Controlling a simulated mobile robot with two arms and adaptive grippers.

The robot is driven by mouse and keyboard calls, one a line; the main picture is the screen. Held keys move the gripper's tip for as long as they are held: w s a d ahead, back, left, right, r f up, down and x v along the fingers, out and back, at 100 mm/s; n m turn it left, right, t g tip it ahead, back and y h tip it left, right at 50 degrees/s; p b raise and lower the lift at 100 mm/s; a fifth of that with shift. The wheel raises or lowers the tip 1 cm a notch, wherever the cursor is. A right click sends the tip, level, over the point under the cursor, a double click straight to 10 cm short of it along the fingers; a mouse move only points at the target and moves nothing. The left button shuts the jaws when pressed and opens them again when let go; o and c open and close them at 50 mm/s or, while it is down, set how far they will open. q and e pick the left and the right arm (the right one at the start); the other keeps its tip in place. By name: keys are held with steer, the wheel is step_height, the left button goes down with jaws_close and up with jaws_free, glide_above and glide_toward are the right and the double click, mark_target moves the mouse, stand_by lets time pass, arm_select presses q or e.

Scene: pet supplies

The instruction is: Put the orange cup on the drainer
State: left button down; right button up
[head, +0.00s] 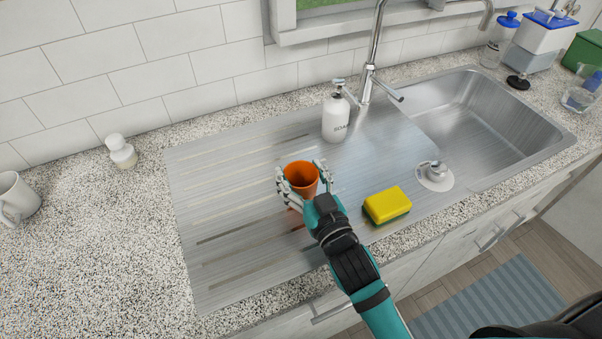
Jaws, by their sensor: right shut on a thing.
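The orange cup (301,177) is upright over the ribbed metal drainer (235,215), to the left of the sink. My right gripper (303,181) is shut on the cup, with its fingers on both sides of it. An orange reflection shows on the metal below the cup. I cannot tell whether the cup's base touches the drainer. My left gripper is not in view.
A yellow and green sponge (387,204) lies right of my gripper. A white soap dispenser (336,117) stands behind, near the faucet (371,70). The sink basin (490,125) is at right. A white mug (16,199) stands at far left. The drainer's left part is clear.

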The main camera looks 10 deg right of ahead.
steer(key=o, duration=0.7)
steer(key=shift+f, duration=0.15)
steer(key=o, duration=0.5)
steer(key=shift+r, duration=0.2)
steer(key=shift+s+f, duration=0.1)
steer(key=shift+s, duration=0.2)
steer(key=s, duration=0.3)
steer(key=s+d+b, duration=0.1)
steer(key=s, duration=0.2)
steer(key=s+d+b, duration=0.1)
steer(key=s, duration=0.3)
steer(key=shift+s, duration=0.1)
steer(key=shift+s+d+b, duration=0.1)
steer(key=shift+s+b, duration=0.2)
steer(key=shift+s, duration=0.25)
